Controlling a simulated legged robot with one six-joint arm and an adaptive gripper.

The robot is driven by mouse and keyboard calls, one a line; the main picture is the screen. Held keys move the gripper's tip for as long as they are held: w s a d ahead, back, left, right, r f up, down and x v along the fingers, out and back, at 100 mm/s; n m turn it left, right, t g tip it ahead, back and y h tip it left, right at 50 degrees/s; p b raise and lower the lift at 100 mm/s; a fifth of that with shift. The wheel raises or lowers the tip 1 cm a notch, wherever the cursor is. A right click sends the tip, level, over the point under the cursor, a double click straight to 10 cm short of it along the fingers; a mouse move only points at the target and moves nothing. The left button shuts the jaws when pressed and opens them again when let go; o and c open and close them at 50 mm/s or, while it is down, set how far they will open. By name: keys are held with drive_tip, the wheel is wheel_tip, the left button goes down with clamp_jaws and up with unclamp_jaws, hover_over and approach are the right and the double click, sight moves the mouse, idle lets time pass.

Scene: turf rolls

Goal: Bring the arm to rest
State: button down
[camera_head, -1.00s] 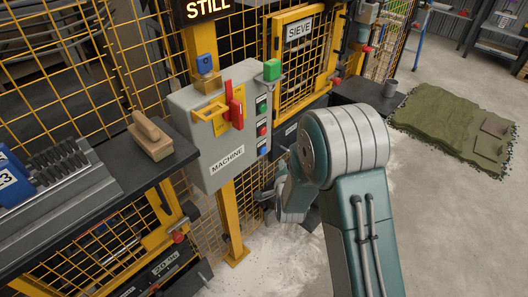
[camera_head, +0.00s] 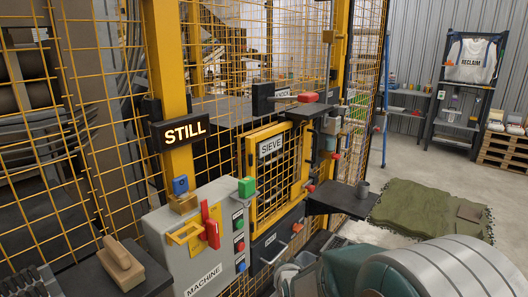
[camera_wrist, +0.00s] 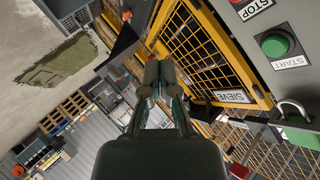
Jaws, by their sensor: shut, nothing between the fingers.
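My gripper (camera_wrist: 159,78) shows in the wrist view with its two fingers shut together and nothing between them. It is in the air in front of the yellow-framed sieve door (camera_wrist: 205,50), and I cannot tell how far away. In the head view my arm (camera_head: 440,270) fills the bottom right corner, and my gripper is not visible there. The sieve door (camera_head: 285,190) stands just beyond the arm, left of it in the picture.
The grey machine box (camera_head: 165,240) with red handle (camera_head: 211,228) and a wooden brush (camera_head: 121,265) are at left. A green mat (camera_head: 420,205) lies on open floor.

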drive_tip(key=s+d+r+n+g, duration=0.2)
drive_tip(key=s+d+r, duration=0.1)
drive_tip(key=s, duration=0.6)
drive_tip(key=s+d+r+n+g+h, duration=0.1)
drive_tip(key=s+d+r, duration=0.3)
drive_tip(key=s, duration=0.6)
drive_tip(key=s+d+r+n+g+h, duration=0.1)
drive_tip(key=s+d+r+n+g, duration=0.2)
drive_tip(key=s, duration=0.7)
drive_tip(key=shift+d+r+n+g, duration=0.3)
drive_tip(key=shift+d+r+n, duration=0.25)
drive_tip(key=shift+r, duration=0.35)
idle(2.8)
drive_tip(key=w+a+f+n+t, duration=0.2)
drive_tip(key=w+a+n+t, duration=0.1)
drive_tip(key=w, duration=0.7)
drive_tip(key=w+a+f+n+t+y, duration=0.1)
drive_tip(key=w+a+n+t, duration=0.3)
drive_tip(key=w, duration=0.6)
drive_tip(key=w+a+f+n+t+y, duration=0.1)
drive_tip(key=w+a+n+t, duration=0.3)
drive_tip(key=w, duration=0.6)
drive_tip(key=shift+a+f+t, duration=0.8)
drive_tip(key=shift+a+t, duration=0.05)
drive_tip(key=shift+t, duration=0.15)
